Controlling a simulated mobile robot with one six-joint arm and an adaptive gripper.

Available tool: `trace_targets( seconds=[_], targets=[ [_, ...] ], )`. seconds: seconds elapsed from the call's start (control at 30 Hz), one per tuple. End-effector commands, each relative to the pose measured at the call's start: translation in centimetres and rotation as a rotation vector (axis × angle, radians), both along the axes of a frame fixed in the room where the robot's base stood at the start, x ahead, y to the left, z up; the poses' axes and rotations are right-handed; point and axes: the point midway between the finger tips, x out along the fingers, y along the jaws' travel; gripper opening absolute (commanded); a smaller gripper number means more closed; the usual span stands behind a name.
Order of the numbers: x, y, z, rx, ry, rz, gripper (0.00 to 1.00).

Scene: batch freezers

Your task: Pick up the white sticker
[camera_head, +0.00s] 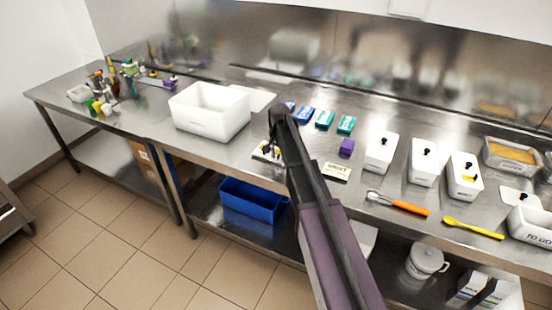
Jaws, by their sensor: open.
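A small white card or sticker with dark lettering (336,172) lies flat near the front edge of the steel counter, just right of my arm. A second white piece (258,154) lies left of my arm, under my gripper, which covers part of it. I cannot tell which is the white sticker meant. My gripper (268,150) points down, open, low over that second white piece. The fingertips are small and dark, and I cannot tell whether they touch it.
A large white bin (208,112) stands left on the steel counter (225,157). Teal boxes (325,120) and a purple block (346,147) are behind the lettered card. White lidded tubs (381,152), an orange-handled tool (400,204) and a yellow spatula (473,228) lie right.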

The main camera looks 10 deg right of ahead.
Motion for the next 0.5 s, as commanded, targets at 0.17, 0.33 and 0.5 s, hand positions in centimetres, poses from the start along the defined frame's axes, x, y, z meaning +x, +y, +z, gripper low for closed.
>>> trace_targets(
  seconds=[0.17,0.33,0.5],
  targets=[
    [0.0,0.0,0.0,0.0,0.0,0.0,0.46],
    [0.0,-0.01,0.0,0.0,0.0,0.0,0.23],
    [0.0,-0.1,0.0,0.0,0.0,-0.001,0.0]
  ],
)
